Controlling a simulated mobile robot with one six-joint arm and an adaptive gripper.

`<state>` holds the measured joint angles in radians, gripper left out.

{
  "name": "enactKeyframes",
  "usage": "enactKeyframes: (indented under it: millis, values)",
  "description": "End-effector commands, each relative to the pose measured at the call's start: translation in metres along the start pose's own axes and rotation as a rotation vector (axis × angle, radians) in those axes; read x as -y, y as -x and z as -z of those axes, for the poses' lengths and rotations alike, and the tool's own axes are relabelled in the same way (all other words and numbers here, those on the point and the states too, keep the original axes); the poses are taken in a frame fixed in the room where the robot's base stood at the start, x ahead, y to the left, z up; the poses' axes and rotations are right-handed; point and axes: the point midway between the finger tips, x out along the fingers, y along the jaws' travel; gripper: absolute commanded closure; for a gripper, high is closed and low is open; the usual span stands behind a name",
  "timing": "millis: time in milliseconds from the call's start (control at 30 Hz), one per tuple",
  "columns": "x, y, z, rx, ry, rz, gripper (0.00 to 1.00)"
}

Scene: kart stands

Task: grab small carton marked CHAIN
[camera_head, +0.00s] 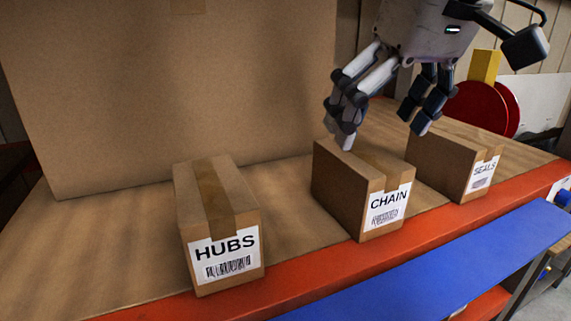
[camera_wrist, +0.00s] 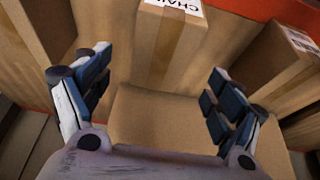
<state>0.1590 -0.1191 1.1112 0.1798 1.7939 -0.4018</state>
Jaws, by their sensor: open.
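The small carton marked CHAIN (camera_head: 340,192) stands upright on the wooden shelf, between the other two small cartons. Its white label faces the front edge. My gripper (camera_head: 383,138) is open and empty, above the CHAIN carton and toward its back. In the wrist view the CHAIN carton (camera_wrist: 178,40) shows beyond and between the spread fingers of my gripper (camera_wrist: 150,88), its label cut off at the top edge. The fingers look apart from the carton, though the exact gap is hard to tell.
A carton marked HUBS (camera_head: 190,215) stands to the left and one marked SEALS (camera_head: 437,165) to the right. A large cardboard box (camera_head: 170,90) stands behind at the left. The wooden shelf (camera_head: 300,235) has bare room between HUBS and CHAIN. A red edge (camera_head: 400,243) runs along the front.

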Motion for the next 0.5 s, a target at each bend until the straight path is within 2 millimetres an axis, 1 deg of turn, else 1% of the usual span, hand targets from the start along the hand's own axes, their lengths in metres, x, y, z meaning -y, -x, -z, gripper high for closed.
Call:
enactKeyframes:
  millis: [33, 100, 200, 433, 500]
  values:
    - [0.001, -0.014, -0.002, 0.003, 0.001, 0.002, 0.14]
    - [0.001, -0.027, -0.001, 0.003, 0.001, 0.002, 0.14]
    - [0.001, -0.041, -0.001, 0.0, 0.001, 0.0, 0.14]
    - [0.001, -0.057, 0.0, 0.0, 0.001, 0.0, 0.14]
    - [0.001, -0.066, 0.001, 0.002, 0.001, 0.001, 0.14]
